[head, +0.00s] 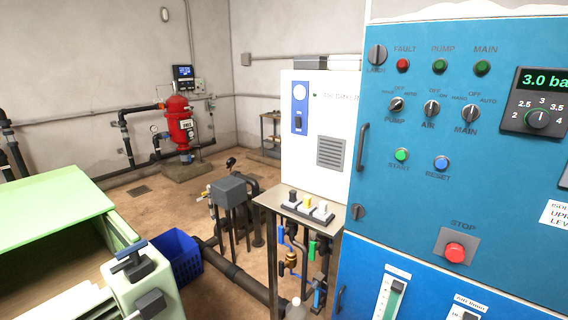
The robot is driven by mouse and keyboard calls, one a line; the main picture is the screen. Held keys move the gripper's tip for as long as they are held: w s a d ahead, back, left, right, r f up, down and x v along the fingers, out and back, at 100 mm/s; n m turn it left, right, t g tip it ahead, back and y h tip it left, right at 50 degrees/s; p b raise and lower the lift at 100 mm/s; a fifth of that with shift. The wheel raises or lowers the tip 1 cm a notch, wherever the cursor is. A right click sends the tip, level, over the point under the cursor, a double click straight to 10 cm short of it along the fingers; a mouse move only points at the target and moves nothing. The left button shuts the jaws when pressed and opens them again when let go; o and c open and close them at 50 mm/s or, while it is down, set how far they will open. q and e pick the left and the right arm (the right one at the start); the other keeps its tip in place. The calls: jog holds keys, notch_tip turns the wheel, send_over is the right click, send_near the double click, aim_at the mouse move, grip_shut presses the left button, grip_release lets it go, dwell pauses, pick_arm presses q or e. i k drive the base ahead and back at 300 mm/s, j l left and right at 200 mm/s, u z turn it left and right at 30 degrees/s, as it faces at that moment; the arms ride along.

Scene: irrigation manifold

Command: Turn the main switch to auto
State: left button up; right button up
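The main switch (470,111) is a small round knob in the upper part of the blue control panel (385,190). Labels HAND, OFF and AUTO sit around it, with AUTO at its upper right and MAIN below. Its handle looks roughly upright, near OFF, but is too small to be sure. The similar pump switch (396,104) and air switch (431,108) are in the same row to its left. Neither of my grippers shows in the head view. Nothing covers the main switch.
Start button (401,155), reset button (441,163) and red stop button (454,252) are below the switches. A pressure dial (537,118) is to the right. A vertical handle (362,147) sticks out at the panel's left. A small metal table (275,200) stands left of the panel.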

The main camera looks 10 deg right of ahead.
aim_at(470, 112)
jog(key=z, duration=1.55)
